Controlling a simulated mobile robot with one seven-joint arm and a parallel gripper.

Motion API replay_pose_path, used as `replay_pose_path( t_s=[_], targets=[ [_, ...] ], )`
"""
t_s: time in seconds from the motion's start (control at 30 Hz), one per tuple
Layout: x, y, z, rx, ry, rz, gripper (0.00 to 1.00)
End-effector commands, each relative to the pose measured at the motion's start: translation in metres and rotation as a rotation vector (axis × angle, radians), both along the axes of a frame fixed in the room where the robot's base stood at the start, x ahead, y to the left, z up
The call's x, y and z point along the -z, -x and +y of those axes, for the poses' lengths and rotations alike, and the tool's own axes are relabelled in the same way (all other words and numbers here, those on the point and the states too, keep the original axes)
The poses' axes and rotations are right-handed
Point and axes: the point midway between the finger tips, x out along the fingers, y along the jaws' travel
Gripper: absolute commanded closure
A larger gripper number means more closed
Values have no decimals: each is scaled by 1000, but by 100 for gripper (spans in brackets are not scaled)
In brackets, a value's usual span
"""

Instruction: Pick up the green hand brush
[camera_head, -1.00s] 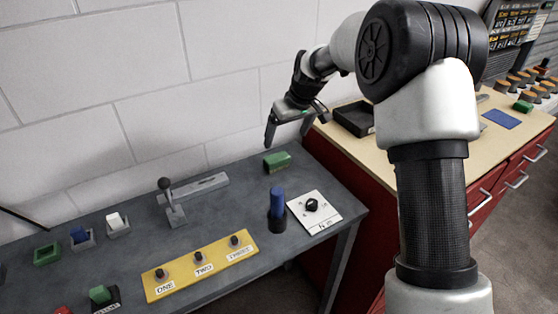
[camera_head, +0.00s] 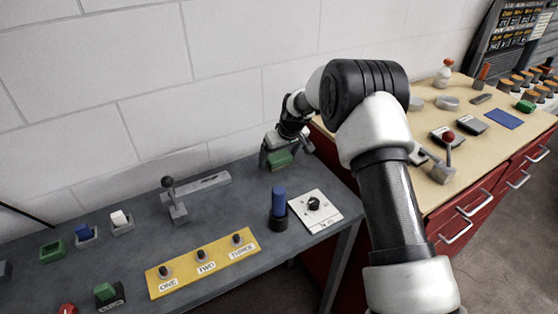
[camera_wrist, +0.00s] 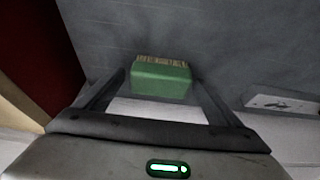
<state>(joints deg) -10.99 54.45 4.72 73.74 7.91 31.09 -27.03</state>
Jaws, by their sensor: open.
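The green hand brush (camera_head: 280,160) lies at the back right of the grey workbench, by the wall. In the wrist view the brush (camera_wrist: 160,79) shows a green block with a strip of tan bristles on its far side. My gripper (camera_head: 283,155) is at the brush, with its fingers apart. In the wrist view my gripper (camera_wrist: 160,85) has one finger on each side of the brush, with a gap visible on both sides. I cannot tell how far the fingertips are above the bench.
A blue cylinder in a black holder (camera_head: 278,207) and a white dial plate (camera_head: 316,211) stand in front of the brush. A lever (camera_head: 175,200) is to its left. A wood-topped red cabinet (camera_head: 430,205) adjoins on the right.

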Motion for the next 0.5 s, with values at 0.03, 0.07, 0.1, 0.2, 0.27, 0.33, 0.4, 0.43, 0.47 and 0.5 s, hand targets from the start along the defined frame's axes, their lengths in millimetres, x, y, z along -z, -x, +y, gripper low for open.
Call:
replay_pose_path(
  t_s=[0.03, 0.07, 0.1, 0.2, 0.27, 0.33, 0.4, 0.43, 0.47, 0.5],
  targets=[
    [0, 0, 0, 0, -1, -1, 12],
    [0, -1, 0, 0, -1, -1, 12],
    [0, 0, 0, 0, -1, -1, 12],
    [0, 0, 0, 0, -1, -1, 13],
    [0, 0, 0, 0, -1, -1, 24],
    [0, 0, 0, 0, -1, -1, 35],
    [0, 0, 0, 0, -1, -1, 47],
    [0, 0, 0, 0, -1, -1, 52],
    [0, 0, 0, 0, -1, -1, 57],
    [0, 0, 0, 0, -1, -1, 57]
  ],
)
